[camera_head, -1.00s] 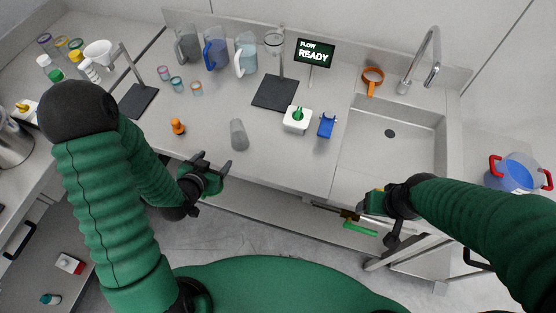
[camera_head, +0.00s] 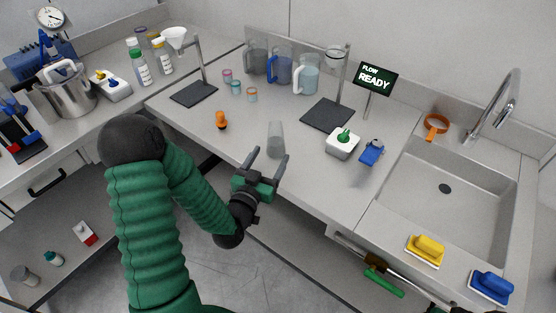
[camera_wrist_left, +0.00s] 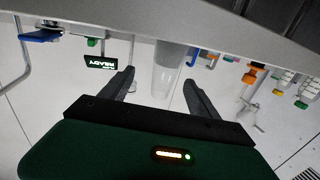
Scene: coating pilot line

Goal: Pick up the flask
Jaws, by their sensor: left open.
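A grey, translucent, slightly tapered vessel, seemingly the flask (camera_head: 276,136), stands upright near the front edge of the counter. My left gripper (camera_head: 271,153) is open just in front of it, its fingers pointing at it. In the left wrist view the flask (camera_wrist_left: 168,62) appears between the two open fingertips (camera_wrist_left: 159,77), with nothing visibly gripped. Whether a finger touches it I cannot tell.
An orange stoppered item (camera_head: 221,121) stands left of the flask. A dark stand base (camera_head: 327,114), a white block with green top (camera_head: 342,143) and a blue item (camera_head: 372,152) are to the right. Jugs (camera_head: 281,67) stand behind. The counter's front edge is close to my gripper.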

